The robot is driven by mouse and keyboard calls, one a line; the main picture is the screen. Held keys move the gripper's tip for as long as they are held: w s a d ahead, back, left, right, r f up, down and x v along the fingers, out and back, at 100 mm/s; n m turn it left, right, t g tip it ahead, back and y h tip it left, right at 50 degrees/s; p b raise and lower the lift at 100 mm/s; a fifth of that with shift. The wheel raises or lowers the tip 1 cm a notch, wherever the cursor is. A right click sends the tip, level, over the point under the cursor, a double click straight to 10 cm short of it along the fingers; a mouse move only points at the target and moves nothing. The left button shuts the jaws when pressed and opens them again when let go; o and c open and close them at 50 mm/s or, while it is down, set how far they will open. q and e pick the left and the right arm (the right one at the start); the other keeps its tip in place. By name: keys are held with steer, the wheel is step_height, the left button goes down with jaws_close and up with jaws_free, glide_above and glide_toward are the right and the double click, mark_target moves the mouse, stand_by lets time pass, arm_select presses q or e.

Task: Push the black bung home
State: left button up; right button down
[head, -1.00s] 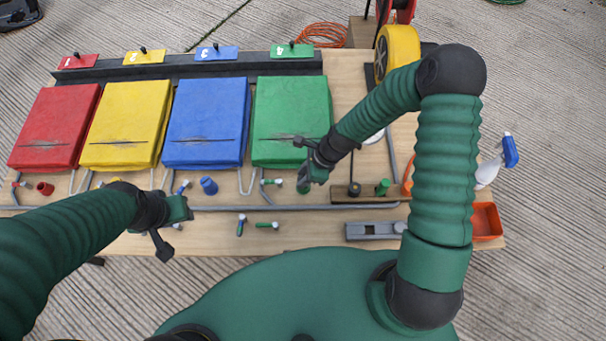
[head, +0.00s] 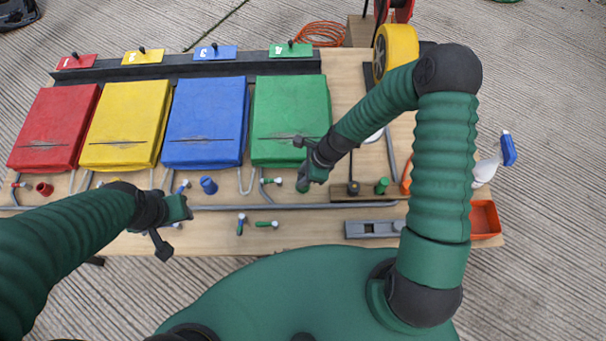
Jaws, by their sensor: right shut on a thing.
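A small black piece (head: 353,188) with a thin upright stem sits on a dark wooden block (head: 367,195), right of my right gripper. It is the likeliest black bung, but how deep it sits cannot be told. My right gripper (head: 306,180) is in front of the green cushion, shut on what looks like a small green cylinder (head: 303,187). The jaws are partly hidden by the wrist, so the grip is hard to see. My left gripper (head: 184,208) hangs over the front of the table, apart from the block. Its jaw opening cannot be made out.
Red, yellow, blue and green cushions stand in a row. A green plug (head: 382,186) is beside the black piece on the block. A blue cylinder (head: 208,185), loose taps (head: 266,224), a grey rail (head: 290,207) and a grey fixture (head: 374,229) lie nearby.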

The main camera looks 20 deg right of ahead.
arm_select(q)
steer(key=shift+f, duration=0.15)
arm_select(e)
steer(key=shift+f, duration=0.4)
arm_select(q)
steer(key=shift+r, duration=0.3)
steer(key=shift+f, duration=0.2)
arm_select(e)
steer(key=shift+f, duration=0.15)
